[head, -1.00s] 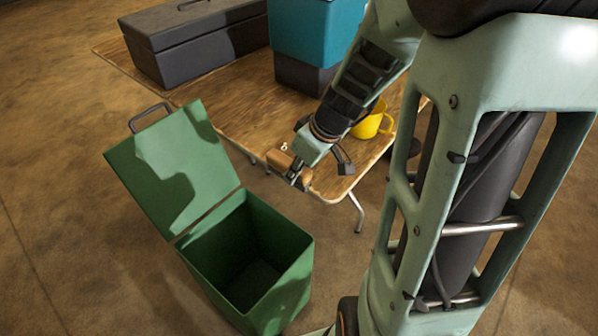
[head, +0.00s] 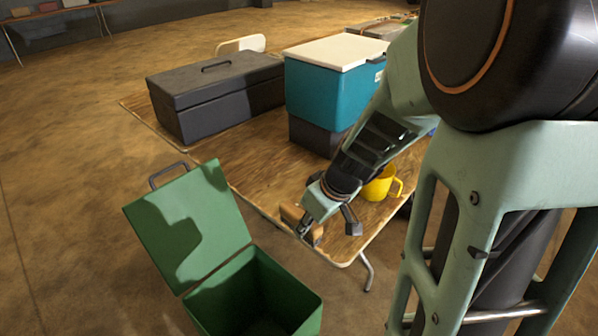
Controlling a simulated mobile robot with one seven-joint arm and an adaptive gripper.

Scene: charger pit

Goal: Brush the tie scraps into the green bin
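My gripper (head: 304,231) is at the near corner of the wooden table. It appears shut on a brown wooden block, likely a brush (head: 291,214), which shows on both sides of the dark finger. The brush is at the table's front edge; whether it touches the top is unclear. The green bin (head: 225,285) stands on the floor in front of the table, left of and below my gripper. Its lid (head: 190,220) is swung open toward the left. The lower part of the bin is cut off by the frame. I cannot make out tie scraps now.
A yellow mug (head: 380,187) stands close behind my gripper, near the table's (head: 255,172) right end. A teal cooler with a white lid (head: 320,92) and a dark toolbox (head: 215,95) stand at the back. The table's front middle looks clear.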

